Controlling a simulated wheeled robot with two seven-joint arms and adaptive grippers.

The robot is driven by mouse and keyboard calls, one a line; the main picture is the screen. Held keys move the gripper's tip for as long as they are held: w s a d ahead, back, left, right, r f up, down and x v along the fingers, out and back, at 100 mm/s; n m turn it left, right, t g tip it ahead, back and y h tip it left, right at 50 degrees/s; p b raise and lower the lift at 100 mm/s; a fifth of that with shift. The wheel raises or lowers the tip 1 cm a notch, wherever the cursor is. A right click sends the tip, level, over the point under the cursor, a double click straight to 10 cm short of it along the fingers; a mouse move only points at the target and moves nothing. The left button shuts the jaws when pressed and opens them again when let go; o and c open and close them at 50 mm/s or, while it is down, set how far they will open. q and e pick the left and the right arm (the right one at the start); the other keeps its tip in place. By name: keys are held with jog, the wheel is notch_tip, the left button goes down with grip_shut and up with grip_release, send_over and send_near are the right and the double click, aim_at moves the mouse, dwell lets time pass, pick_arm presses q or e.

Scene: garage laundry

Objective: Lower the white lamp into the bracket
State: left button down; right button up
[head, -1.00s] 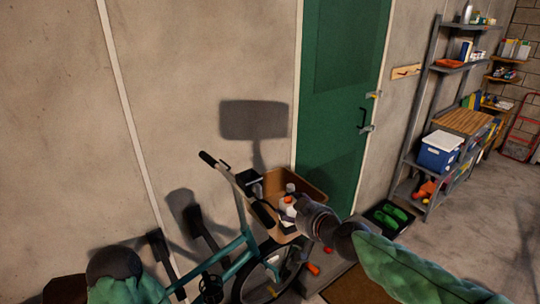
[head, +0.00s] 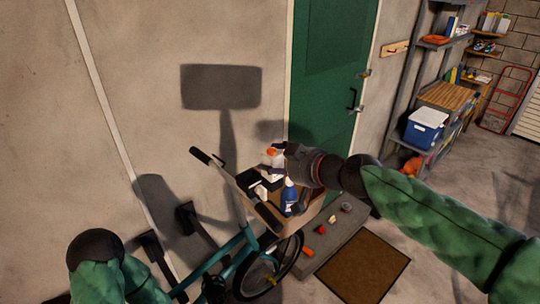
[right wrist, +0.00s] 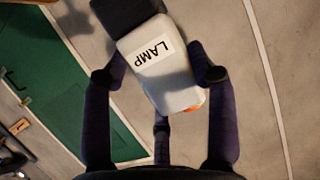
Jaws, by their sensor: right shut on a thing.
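The white lamp (head: 268,157) has an orange part at one end and hangs in my right gripper (head: 284,158) above the bicycle's front basket. In the right wrist view the lamp (right wrist: 157,62) bears the label "LAMP" and lies between the fingers of my right gripper (right wrist: 163,82), which is shut on it. A black block (right wrist: 122,12) shows at the lamp's far end; I cannot tell whether it belongs to the lamp or stands behind it. A dark item by the handlebar (head: 250,181) may be the bracket; its shape is unclear. My left gripper is out of view.
The teal bicycle (head: 233,247) stands near the wall. Its tan basket (head: 292,222) holds a blue spray bottle (head: 289,197) and other items. A low grey platform (head: 335,228) and brown mat (head: 363,264) lie to the right. The green door (head: 333,70) is behind.

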jog(key=shift+s+d+r, duration=0.2)
jog(key=shift+s+d, duration=0.15)
jog(key=shift+s, duration=0.05)
jog(key=shift+w+a+f+b, duration=0.2)
jog(key=shift+w+b, duration=0.1)
jog(key=shift+b, duration=0.15)
jog(key=shift+w+a+r, duration=0.15)
jog(key=shift+w+a, duration=0.15)
jog(key=shift+w, duration=0.05)
jog(key=shift+w+a, duration=0.45)
jog(key=shift+w, duration=0.2)
jog(key=shift+w+a, duration=0.45)
jog(key=shift+w, duration=0.15)
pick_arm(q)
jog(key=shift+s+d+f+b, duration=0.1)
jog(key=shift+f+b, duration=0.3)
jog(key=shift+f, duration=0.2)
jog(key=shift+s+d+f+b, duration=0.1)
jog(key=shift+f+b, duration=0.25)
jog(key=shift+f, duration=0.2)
pick_arm(e)
jog(key=x, duration=0.6)
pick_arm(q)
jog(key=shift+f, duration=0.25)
pick_arm(e)
jog(key=shift+w, duration=0.15)
